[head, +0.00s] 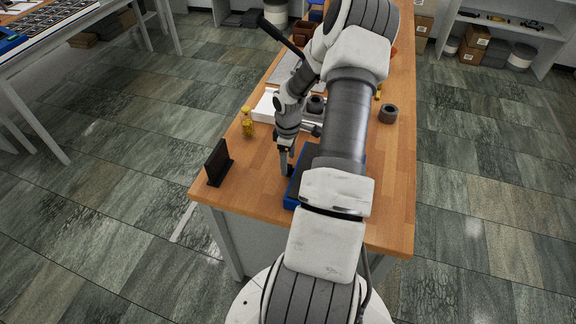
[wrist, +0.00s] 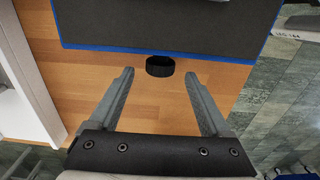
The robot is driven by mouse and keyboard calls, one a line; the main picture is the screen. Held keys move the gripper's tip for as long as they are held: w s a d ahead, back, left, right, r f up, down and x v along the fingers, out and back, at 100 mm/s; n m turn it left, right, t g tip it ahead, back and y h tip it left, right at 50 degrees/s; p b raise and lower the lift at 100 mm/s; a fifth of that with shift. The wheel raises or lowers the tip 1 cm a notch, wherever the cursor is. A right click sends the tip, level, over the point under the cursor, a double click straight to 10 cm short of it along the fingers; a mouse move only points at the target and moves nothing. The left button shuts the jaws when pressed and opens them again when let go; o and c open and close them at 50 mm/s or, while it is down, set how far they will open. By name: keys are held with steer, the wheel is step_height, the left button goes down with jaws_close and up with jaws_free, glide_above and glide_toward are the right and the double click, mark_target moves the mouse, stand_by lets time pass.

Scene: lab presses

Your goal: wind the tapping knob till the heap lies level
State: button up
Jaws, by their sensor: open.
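A short black round knob (wrist: 160,67) sticks out from the near edge of a dark-topped box with a blue rim (wrist: 190,30) in the wrist view. In the head view the blue-rimmed box (head: 293,190) stands on the wooden bench, mostly hidden behind my arm. My gripper (wrist: 159,74) is open and empty. Its two fingertips lie to the left and right of the knob in the picture, with clear gaps; I cannot tell whether they reach its depth. In the head view my gripper (head: 286,170) is low beside the box's left edge. I see no heap in either view.
On the bench (head: 260,185) stand a black upright plate (head: 217,163), a small yellow bottle (head: 248,124), a white tray (head: 264,106) and a dark ring (head: 388,114).

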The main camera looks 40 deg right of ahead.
mark_target(290, 171)
steer(key=shift+f, duration=1.65)
jaws_close()
steer(key=shift+f, duration=0.1)
